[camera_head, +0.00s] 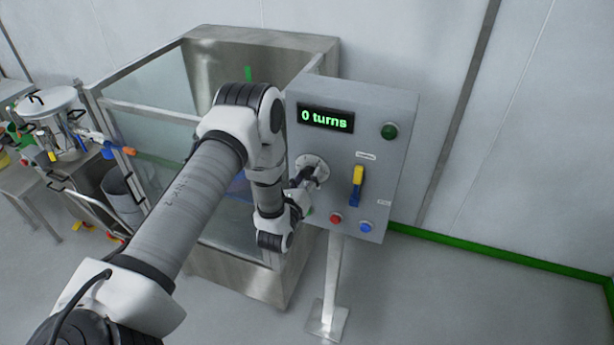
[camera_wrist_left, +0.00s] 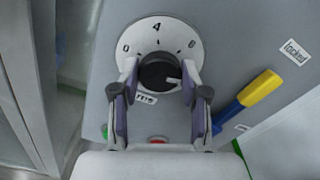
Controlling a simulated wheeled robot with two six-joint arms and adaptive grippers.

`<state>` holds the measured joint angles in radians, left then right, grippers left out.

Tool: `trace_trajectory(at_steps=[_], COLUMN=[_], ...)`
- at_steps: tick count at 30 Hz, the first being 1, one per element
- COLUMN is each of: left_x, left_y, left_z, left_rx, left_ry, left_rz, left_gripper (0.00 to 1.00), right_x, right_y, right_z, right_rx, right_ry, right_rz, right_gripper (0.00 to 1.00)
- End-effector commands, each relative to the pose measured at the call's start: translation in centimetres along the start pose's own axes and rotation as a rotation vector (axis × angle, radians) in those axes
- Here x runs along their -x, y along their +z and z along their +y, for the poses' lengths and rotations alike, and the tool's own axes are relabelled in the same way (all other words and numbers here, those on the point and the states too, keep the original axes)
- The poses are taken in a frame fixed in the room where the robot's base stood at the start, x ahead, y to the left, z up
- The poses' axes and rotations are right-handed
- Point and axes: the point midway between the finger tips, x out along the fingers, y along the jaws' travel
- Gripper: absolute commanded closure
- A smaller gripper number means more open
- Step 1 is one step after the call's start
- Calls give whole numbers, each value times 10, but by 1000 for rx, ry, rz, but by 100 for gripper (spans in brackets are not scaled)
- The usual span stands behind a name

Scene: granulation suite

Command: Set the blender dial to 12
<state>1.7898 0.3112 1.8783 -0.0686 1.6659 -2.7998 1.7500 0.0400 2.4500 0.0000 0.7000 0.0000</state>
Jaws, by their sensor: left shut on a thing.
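The blender dial is a black knob (camera_wrist_left: 158,72) on a round white scale plate (camera_wrist_left: 178,30), on the front of a grey control box (camera_head: 373,110). The plate also shows in the head view (camera_head: 318,163). In the wrist view 0 is at the left, 4 at the top and 8 at the right; the lower scale is hidden by the fingers. A white mark on the knob points right and slightly down. My left gripper (camera_wrist_left: 160,84) is shut on the knob, one finger each side; it also shows in the head view (camera_head: 302,182). My right gripper is not in view.
The box display (camera_head: 325,118) reads "0 turns". Beside the dial are a yellow and blue lever (camera_head: 357,185) with a "locked" label (camera_wrist_left: 295,51), a green button (camera_head: 389,131), a red one (camera_head: 336,219) and a blue one (camera_head: 366,227). A glass-sided enclosure (camera_head: 150,90) stands left.

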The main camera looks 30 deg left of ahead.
Motion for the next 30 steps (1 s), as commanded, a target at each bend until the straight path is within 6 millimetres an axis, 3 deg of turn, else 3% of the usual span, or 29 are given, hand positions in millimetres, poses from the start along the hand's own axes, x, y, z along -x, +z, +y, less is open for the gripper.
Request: trace_trajectory(at_steps=[10,24,25,26,30], left_x=[1,1,1,1,1], left_y=[-2,-3,-3,-3,-2], left_z=[1,1,1,1,1], left_rx=[-124,-136,-136,-136,-136], left_ry=[1,1,1,1,1], left_rz=[6,7,8,7,5], left_gripper=[90,90,44,34,30], right_x=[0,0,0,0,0], right_y=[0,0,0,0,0], right_z=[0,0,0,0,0], right_rx=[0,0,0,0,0], right_ry=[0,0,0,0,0], right_rz=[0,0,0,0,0], right_gripper=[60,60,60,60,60])
